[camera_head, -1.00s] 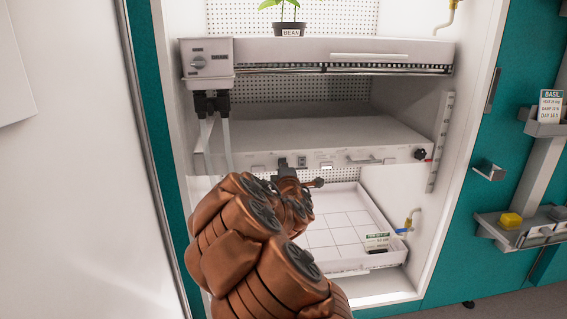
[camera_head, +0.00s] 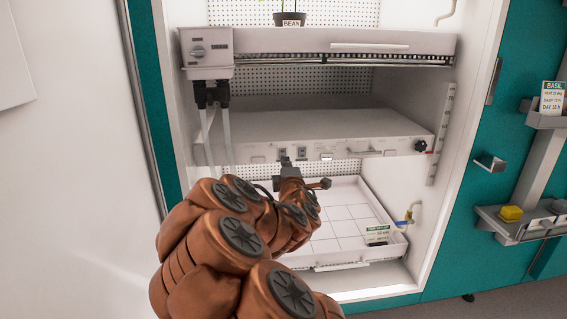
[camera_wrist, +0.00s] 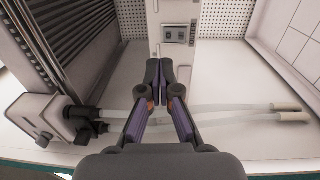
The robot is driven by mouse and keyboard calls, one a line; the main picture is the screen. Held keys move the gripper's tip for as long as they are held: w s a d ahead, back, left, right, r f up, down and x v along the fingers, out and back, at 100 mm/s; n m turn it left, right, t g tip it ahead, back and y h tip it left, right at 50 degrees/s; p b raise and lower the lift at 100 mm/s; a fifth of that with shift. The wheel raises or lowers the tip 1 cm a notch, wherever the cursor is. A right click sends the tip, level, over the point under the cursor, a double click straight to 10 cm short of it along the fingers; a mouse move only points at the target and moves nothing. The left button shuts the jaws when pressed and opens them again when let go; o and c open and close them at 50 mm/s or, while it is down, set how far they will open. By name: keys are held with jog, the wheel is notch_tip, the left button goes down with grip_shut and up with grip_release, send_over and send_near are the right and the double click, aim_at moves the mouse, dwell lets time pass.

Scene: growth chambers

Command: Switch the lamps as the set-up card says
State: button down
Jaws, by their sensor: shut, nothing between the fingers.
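The lamp shelf (camera_head: 240,150) spans the chamber's middle. Its front has two small dark switches (camera_head: 301,152), a pale rectangle (camera_head: 326,156), a bar handle and a black knob (camera_head: 420,146). In the wrist view the switch pair (camera_wrist: 180,33) sits on the panel just beyond my fingertips, slightly right of them. My gripper (camera_wrist: 160,80) is shut and empty, pointing at the panel. In the head view my gripper (camera_head: 287,163) is just below the left switch; contact cannot be told. The set-up card (camera_head: 377,235), with a green header, stands at the tray's front right; its small text is mostly unreadable.
A white tray (camera_head: 340,265) with a grid floor lies below. A unit with a dial (camera_head: 198,52) and hanging hoses (camera_head: 228,135) is at the upper left. A bean pot (camera_head: 290,19) stands on top. A basil card (camera_head: 552,98) and yellow block (camera_head: 511,213) are outside right.

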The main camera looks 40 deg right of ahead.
jog(key=shift+r+b+v, duration=0.2)
jog(key=shift+b+v, duration=1.25)
jog(key=shift+b, duration=0.45)
jog(key=shift+r+b+v, duration=0.2)
jog(key=shift+b+v, duration=1.25)
jog(key=shift+b, duration=0.4)
jog(key=shift+r, duration=0.15)
